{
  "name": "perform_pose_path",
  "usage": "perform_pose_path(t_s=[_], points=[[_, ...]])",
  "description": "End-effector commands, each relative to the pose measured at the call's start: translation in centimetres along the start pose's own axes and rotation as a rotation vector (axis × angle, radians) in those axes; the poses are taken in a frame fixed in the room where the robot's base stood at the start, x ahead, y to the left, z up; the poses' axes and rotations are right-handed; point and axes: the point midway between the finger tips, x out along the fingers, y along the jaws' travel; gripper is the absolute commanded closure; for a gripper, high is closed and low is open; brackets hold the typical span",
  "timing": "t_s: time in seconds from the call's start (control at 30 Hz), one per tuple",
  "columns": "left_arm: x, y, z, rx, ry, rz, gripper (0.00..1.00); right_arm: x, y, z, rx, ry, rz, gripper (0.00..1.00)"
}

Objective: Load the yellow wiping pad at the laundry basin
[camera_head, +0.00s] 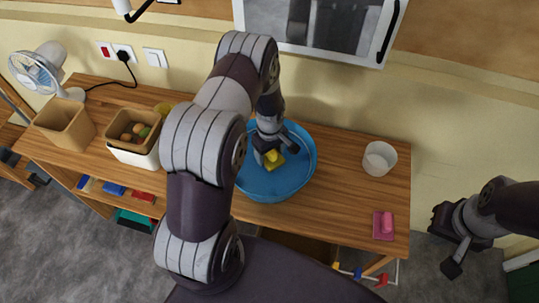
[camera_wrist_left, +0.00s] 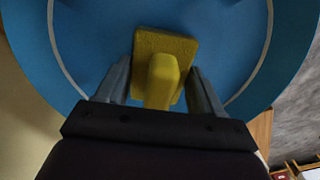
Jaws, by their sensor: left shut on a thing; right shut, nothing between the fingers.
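The yellow wiping pad (camera_head: 273,158) is in the blue round basin (camera_head: 262,188) on the wooden table. My left gripper (camera_head: 268,150) reaches down into the basin and is shut on the pad's handle. In the left wrist view the pad (camera_wrist_left: 165,45) is a yellow block with a raised handle between the fingers of the left gripper (camera_wrist_left: 163,85), over the blue basin floor (camera_wrist_left: 90,50). I cannot tell whether the pad touches the basin floor. My right gripper (camera_head: 452,243) is shut and empty, off to the right of the table.
A white cup (camera_head: 379,160) and a pink pad (camera_head: 383,226) stand on the table right of the basin. A tan bin (camera_head: 66,126), a box with round items (camera_head: 133,134) and a fan (camera_head: 38,70) are at the left. The wall runs close behind the table.

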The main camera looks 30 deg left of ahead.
Motion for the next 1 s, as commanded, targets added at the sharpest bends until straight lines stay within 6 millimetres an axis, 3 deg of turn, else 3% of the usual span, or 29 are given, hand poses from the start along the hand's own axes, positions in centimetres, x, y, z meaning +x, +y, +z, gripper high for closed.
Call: perform_pose_path(t_s=[0.03, 0.6, 1.0], points=[[-1.1, 0.0, 0.0, 0.000, 0.000, 0.000, 0.57, -1.0, 0.0, -0.1, 0.000, 0.000, 0.000, 1.00], [-7.3, 0.0, 0.0, 0.000, 0.000, 0.000, 0.57, -5.8, 0.0, -0.7, 0.000, 0.000, 0.000, 1.00], [-7.5, 0.0, 0.0, 0.000, 0.000, 0.000, 0.57, -5.8, 0.0, -0.7, 0.000, 0.000, 0.000, 1.00]])
